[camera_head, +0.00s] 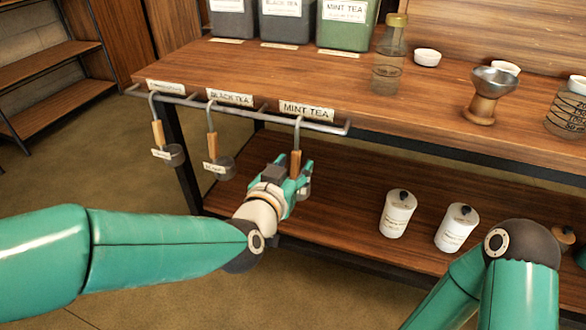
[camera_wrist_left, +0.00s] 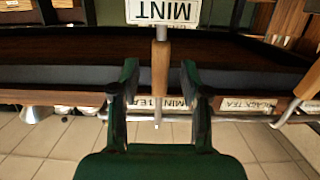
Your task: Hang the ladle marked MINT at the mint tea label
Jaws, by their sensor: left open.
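The ladle marked MINT (camera_wrist_left: 160,68) has a wooden handle and a white MINT tag (camera_wrist_left: 163,12), upside down in the left wrist view. In the head view its handle (camera_head: 295,164) hangs upright from the rail (camera_head: 240,107), below the MINT TEA label (camera_head: 307,111). Its bowl is mostly hidden behind my gripper. My left gripper (camera_head: 293,172) is open, with one finger on each side of the handle; the fingers also show in the left wrist view (camera_wrist_left: 159,78). Gaps show between fingers and handle. My right gripper is out of view.
Two other ladles hang on the rail, one (camera_head: 212,145) under the BLACK TEA label (camera_head: 230,98) and one (camera_head: 158,132) further left. Tea buckets (camera_head: 345,25), a glass bottle (camera_head: 389,65) and bowls stand on the table. White canisters (camera_head: 397,214) stand on the lower shelf.

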